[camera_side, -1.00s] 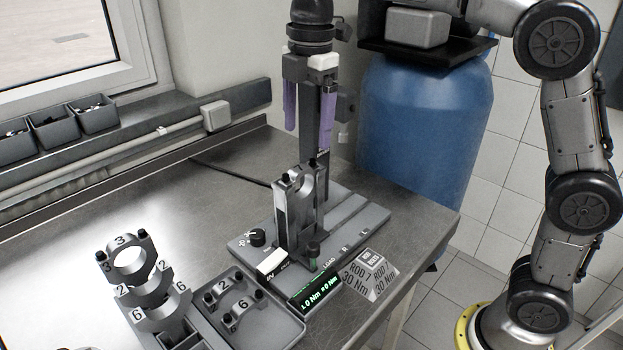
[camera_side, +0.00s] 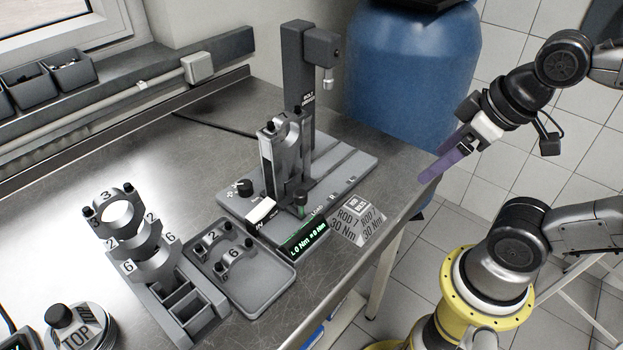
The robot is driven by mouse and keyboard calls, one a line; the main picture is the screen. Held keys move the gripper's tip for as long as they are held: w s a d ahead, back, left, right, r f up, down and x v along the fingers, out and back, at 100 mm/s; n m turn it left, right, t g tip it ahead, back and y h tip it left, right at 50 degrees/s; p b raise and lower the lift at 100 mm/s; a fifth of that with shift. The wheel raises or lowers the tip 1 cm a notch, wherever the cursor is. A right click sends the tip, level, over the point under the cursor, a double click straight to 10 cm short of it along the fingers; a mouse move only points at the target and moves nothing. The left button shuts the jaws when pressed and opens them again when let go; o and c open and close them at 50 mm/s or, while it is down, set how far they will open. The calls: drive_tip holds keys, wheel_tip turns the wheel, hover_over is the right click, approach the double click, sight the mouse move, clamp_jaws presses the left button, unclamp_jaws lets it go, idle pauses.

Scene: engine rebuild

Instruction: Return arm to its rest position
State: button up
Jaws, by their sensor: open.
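My gripper (camera_side: 442,165) is at the right, off the table's right edge and in front of the blue barrel. Its purple fingers point down and to the left, and nothing shows between them. My arm is folded on the right above its yellow base ring. The torque station (camera_side: 345,170) stands on the table with a connecting rod (camera_side: 277,160) upright in it, well to the left of my gripper. The station's display reads about 0 Nm.
A tray (camera_side: 268,290) with two caps and a rack (camera_side: 185,300) of numbered rods stand at the front left. A folded "ROD 7 30 Nm" card (camera_side: 360,228) lies near the table's edge. A blue barrel (camera_side: 410,80) stands behind. The floor under my gripper is clear.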

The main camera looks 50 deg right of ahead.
drive_tip(key=shift+w+r+m, duration=0.15)
drive_tip(key=shift+w+m, duration=0.1)
drive_tip(key=shift+m, duration=0.25)
idle(1.4)
